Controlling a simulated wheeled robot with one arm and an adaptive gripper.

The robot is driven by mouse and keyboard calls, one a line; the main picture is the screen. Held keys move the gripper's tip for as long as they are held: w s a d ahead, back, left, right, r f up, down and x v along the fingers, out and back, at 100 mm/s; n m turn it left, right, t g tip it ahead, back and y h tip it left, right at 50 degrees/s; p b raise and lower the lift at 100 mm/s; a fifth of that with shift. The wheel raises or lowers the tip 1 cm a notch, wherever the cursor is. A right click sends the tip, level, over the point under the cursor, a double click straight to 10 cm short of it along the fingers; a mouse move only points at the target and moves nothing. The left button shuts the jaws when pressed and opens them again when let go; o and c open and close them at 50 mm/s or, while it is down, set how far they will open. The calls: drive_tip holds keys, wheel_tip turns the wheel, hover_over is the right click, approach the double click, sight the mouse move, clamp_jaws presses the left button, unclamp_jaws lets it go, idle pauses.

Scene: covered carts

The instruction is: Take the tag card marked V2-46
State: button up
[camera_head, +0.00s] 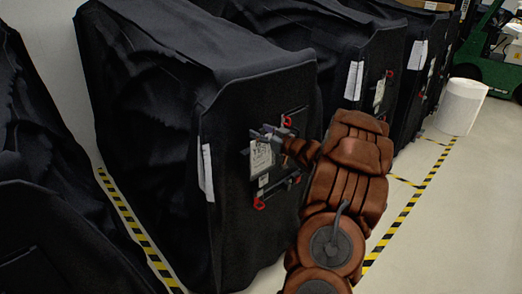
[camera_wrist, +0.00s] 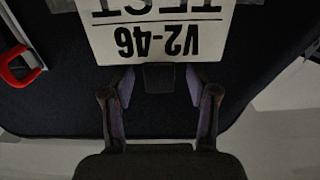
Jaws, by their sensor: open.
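The tag card (camera_wrist: 155,35) is white with black print and shows upside down in the wrist view, reading V2-46 below the word TEST. In the head view the card (camera_head: 261,158) hangs on the front of a black covered cart (camera_head: 262,95). My gripper (camera_wrist: 160,85) is open, its two fingers apart near the card's V2-46 edge, with nothing visibly held between them. In the head view my gripper (camera_head: 272,140) is at the cart front beside the card, and its fingertips are hard to make out.
Red hooks or handles (camera_head: 259,203) are on the cart front near the card; one red handle (camera_wrist: 20,75) shows in the wrist view. More covered carts (camera_head: 400,75) stand in a row behind. A white cylinder (camera_head: 462,106) stands far right.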

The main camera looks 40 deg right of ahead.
drive_tip(key=shift+w, duration=0.1)
drive_tip(key=c, duration=1.1)
clamp_jaws()
